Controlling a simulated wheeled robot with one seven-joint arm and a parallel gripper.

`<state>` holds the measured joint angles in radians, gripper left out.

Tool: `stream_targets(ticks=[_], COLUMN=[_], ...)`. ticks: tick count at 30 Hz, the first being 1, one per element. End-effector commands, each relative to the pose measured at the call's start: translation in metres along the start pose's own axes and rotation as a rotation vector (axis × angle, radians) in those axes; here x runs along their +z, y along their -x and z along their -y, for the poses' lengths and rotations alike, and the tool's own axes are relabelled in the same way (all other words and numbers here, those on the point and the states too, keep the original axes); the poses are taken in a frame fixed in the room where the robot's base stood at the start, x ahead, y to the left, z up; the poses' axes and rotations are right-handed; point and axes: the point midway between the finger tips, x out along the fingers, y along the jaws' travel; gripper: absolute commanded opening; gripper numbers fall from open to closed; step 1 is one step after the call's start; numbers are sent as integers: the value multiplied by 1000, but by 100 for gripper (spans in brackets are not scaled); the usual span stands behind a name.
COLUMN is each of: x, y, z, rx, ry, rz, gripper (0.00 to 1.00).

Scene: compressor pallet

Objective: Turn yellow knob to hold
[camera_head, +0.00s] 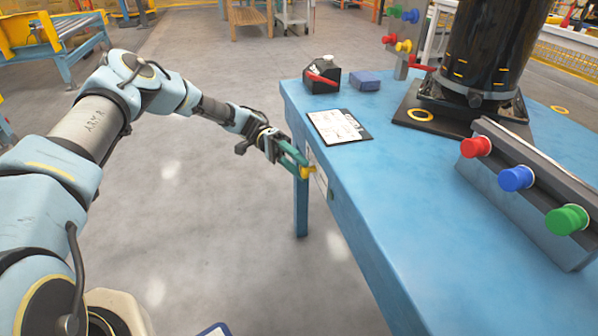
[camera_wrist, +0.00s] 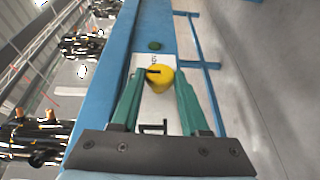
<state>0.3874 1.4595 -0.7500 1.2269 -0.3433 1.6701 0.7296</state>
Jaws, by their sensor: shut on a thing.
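The yellow knob (camera_head: 308,172) sits on a panel on the front side of the blue table. In the wrist view the yellow knob (camera_wrist: 158,80) shows a dark pointer line and sits between the green fingertips. My gripper (camera_head: 300,165) reaches the table side from the left and is shut on the knob. In the wrist view my gripper (camera_wrist: 160,84) has one finger on each side of the knob. The white panel (camera_wrist: 150,110) carries dark markings, too small or partly hidden to read.
The blue table (camera_head: 370,200) bears a clipboard (camera_head: 339,127), a black-and-red tool (camera_head: 322,75), a small blue box (camera_head: 364,80), a black cylinder (camera_head: 490,45) and a rail with red, blue and green knobs (camera_head: 516,178). A green button (camera_wrist: 154,46) sits beyond the yellow knob.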

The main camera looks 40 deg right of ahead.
Motion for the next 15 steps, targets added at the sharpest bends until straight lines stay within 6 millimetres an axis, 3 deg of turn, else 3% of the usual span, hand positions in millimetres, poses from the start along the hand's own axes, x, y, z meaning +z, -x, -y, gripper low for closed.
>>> stream_targets(ticks=[15], x=[0], y=[0], z=[2], rx=[51], ry=[24], rz=[0], gripper=[0])
